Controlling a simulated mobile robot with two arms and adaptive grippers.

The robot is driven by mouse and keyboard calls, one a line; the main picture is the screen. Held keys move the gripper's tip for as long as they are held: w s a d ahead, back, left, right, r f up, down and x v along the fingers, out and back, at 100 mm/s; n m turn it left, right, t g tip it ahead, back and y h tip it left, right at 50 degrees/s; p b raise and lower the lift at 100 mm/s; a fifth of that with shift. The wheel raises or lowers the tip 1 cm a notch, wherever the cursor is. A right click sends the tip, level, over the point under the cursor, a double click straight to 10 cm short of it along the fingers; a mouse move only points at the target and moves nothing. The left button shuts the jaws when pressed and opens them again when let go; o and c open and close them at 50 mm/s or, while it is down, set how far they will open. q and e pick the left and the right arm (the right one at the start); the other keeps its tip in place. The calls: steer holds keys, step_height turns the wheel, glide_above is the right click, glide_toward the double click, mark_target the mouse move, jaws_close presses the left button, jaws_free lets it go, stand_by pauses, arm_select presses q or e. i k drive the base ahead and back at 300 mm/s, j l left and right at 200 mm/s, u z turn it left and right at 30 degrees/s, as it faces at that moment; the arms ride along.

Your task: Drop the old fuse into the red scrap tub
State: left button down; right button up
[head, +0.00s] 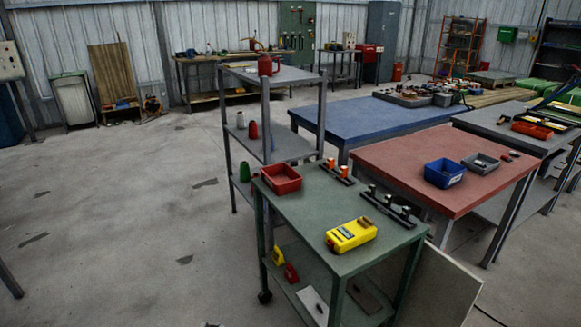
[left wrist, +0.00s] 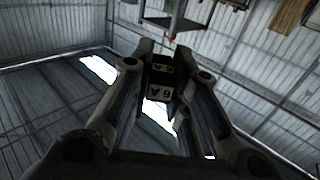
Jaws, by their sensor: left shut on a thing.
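The red scrap tub (head: 281,179) stands at the back left corner of the green trolley top (head: 310,215) in the head view; its inside looks empty. In the left wrist view my left gripper (left wrist: 161,52) is shut on a dark block with pale labels that seem to read "6 A" (left wrist: 160,84), which I take to be the old fuse. The block sits between the two fingers. Neither gripper shows in the head view, and my right gripper is in no view.
On the trolley are a yellow tester (head: 351,236), a black rack with orange-topped pieces (head: 337,173) and a black fuse holder (head: 391,209). A red-topped table (head: 415,155) with a blue bin (head: 444,174) stands at right. The floor at left is open.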

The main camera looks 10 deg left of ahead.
mark_target(281, 179)
steer(key=i+j+z, duration=0.45)
steer(key=i+j, duration=0.95)
steer(key=i, duration=0.1)
